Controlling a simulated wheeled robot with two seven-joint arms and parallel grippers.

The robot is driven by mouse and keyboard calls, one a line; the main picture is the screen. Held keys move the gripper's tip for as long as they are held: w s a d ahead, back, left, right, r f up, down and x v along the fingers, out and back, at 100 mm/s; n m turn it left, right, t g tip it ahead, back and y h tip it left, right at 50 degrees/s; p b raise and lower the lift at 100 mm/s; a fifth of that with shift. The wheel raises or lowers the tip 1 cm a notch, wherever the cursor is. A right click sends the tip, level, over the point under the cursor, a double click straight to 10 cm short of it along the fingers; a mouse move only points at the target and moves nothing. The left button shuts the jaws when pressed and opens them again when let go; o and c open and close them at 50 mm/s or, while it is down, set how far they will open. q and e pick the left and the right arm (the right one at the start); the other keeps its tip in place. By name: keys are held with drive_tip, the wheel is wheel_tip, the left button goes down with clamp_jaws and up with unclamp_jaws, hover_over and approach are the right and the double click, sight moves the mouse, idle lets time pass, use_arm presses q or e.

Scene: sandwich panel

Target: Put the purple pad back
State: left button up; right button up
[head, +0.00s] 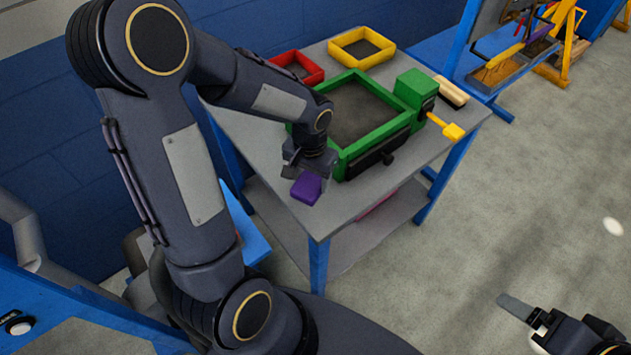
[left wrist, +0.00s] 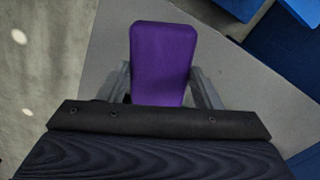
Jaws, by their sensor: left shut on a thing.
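The purple pad (head: 307,188) is held by my left gripper (head: 308,175) at the front left part of the grey table, beside the green frame (head: 347,150). In the left wrist view the purple pad (left wrist: 163,62) sits between the two grey fingers of my left gripper (left wrist: 163,85), which are shut on it. I cannot tell whether the pad touches the tabletop. My right gripper (head: 560,325) shows at the lower right, away from the table; whether it is open or shut is unclear.
The grey table (head: 335,210) also carries a red tray (head: 320,77), a yellow tray (head: 391,44), and a green block (head: 409,88) with a yellow handle (head: 453,131). A blue bench (head: 479,75) stands at the back right. The floor to the right is clear.

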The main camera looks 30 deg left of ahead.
sight(316, 184)
use_arm(q)
drive_tip(key=shift+w+f, duration=0.95)
drive_tip(key=shift+f, duration=0.15)
wheel_tip(316, 184, down, 3)
drive_tip(key=shift+w+f, duration=0.15)
drive_tip(key=shift+f, duration=0.05)
drive_tip(key=o, duration=0.9)
